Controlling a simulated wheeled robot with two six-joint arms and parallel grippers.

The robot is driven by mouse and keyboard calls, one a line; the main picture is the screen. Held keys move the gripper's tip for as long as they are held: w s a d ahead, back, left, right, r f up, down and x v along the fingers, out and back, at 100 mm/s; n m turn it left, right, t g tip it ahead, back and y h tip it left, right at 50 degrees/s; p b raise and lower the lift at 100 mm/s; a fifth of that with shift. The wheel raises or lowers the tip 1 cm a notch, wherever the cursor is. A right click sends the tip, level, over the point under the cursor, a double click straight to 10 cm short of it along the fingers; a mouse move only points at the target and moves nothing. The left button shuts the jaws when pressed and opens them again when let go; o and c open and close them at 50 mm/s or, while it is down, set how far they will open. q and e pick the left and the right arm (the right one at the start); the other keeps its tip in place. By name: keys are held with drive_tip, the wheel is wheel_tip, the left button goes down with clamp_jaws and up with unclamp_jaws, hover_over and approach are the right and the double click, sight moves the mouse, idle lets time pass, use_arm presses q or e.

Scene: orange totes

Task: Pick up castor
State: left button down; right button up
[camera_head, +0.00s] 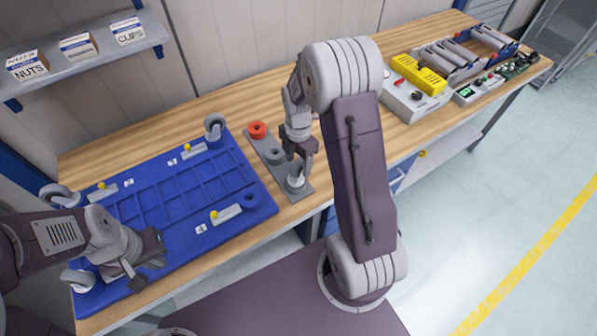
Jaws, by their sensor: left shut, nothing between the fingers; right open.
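A grey plate (262,150) lies on the wooden bench to the right of the blue board (215,170). A grey castor-like part (296,181) stands at its near end, and a red-orange ring (257,130) sits at its far end. My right gripper (299,168) is open, pointing down right at the castor-like part and partly hiding it; I cannot tell whether they touch. Other castors are at the board's corners: far right (214,127), far left (60,195) and near left (78,279). My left gripper (147,274) is shut and empty over the board's near-left part.
Yellow-knobbed clamps (228,213) stand on the board. A yellow-and-grey control box (415,90) and grey cylindrical parts (445,58) occupy the bench's far right. A shelf with labelled boxes (75,47) hangs at upper left. Bare wood (215,100) lies behind the board.

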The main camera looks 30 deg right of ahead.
wheel_tip(320, 180, down, 3)
drive_tip(key=shift+r, duration=0.1)
drive_tip(key=shift+d+f, duration=0.15)
drive_tip(key=shift+f, duration=0.2)
drive_tip(key=shift+r, duration=0.1)
clamp_jaws()
drive_tip(key=shift+w+r, duration=0.1)
drive_tip(key=shift+r, duration=0.2)
drive_tip(key=r, duration=0.3)
drive_tip(key=shift+s+r+b, duration=0.2)
drive_tip(key=shift+r+b, duration=0.15)
drive_tip(key=shift+r, duration=0.05)
drive_tip(key=s+r+b, duration=0.1)
drive_tip(key=s+r, duration=0.5)
drive_tip(key=s, duration=0.5)
drive_tip(key=shift+s+d+r, duration=0.2)
drive_tip(key=shift+d+r, duration=0.1)
drive_tip(key=shift+d, duration=0.05)
